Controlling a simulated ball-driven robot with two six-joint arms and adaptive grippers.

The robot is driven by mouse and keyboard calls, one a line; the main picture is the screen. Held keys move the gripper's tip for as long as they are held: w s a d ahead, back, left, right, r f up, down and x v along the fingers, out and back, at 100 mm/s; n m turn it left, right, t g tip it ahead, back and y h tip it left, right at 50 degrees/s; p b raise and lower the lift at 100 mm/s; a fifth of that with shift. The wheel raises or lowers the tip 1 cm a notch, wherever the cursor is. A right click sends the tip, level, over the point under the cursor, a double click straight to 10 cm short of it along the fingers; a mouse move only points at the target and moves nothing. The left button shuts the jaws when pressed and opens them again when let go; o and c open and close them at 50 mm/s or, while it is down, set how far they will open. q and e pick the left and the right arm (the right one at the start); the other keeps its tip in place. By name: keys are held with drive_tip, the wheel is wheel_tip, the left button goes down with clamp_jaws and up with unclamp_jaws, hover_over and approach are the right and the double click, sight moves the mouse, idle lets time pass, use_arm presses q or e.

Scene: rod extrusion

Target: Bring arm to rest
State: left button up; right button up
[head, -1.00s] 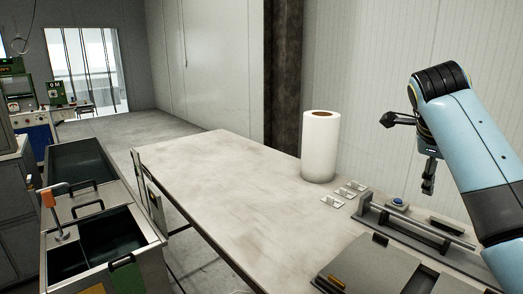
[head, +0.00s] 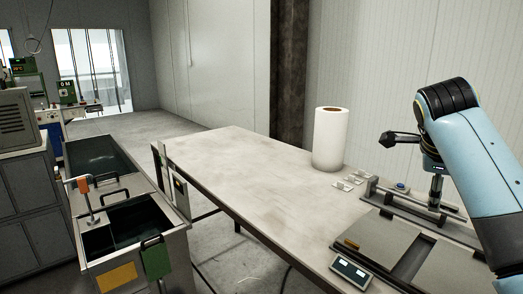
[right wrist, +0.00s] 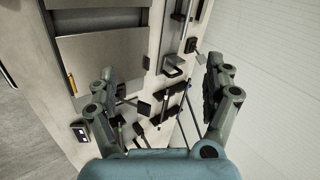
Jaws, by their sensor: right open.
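My right arm (head: 468,150) is light blue with black joints and comes in from the right, bent over the right end of the table. Its gripper (right wrist: 158,82) shows in the right wrist view with its two grey fingers spread wide and nothing between them. In the head view, one dark finger points left and another part hangs down above the bench fixtures, apart from the paper roll. The left arm and left gripper are not in view.
A long pale table (head: 240,170) has clear room in its middle and far end. A white roll (head: 331,140) stands upright at its back edge. A metal fixture (head: 390,238) and a small display device (head: 351,271) lie at right. Open tanks (head: 128,220) stand left, across a floor gap.

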drive_tip(key=s+a+f+n+y, duration=0.2)
drive_tip(key=s+a+f+n, duration=0.1)
drive_tip(key=s+f+n, duration=1.05)
drive_tip(key=s+a+r+n+g+y, duration=0.1)
drive_tip(key=s+a+n, duration=0.2)
drive_tip(key=s+n, duration=0.6)
drive_tip(key=s+a+n+y, duration=0.25)
drive_tip(key=s+n, duration=0.25)
drive_tip(key=s, duration=0.7)
wheel_tip(320, 180, down, 37)
drive_tip(key=s+d+g+b, duration=0.2)
drive_tip(key=d+b, duration=0.1)
drive_tip(key=b, duration=0.7)
drive_tip(key=s+f+m+g+b, duration=0.1)
drive_tip(key=s+f+b, duration=0.5)
drive_tip(key=s+f, duration=1.2)
wheel_tip(320, 180, down, 4)
drive_tip(key=shift+d+r+h, duration=0.1)
drive_tip(key=shift+d+h, duration=0.2)
drive_tip(key=shift+h, duration=0.05)
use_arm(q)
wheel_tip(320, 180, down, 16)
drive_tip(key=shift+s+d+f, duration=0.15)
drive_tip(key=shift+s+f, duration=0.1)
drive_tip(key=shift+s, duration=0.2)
use_arm(e)
drive_tip(key=shift+s, duration=0.15)
drive_tip(key=shift+c, duration=0.4)
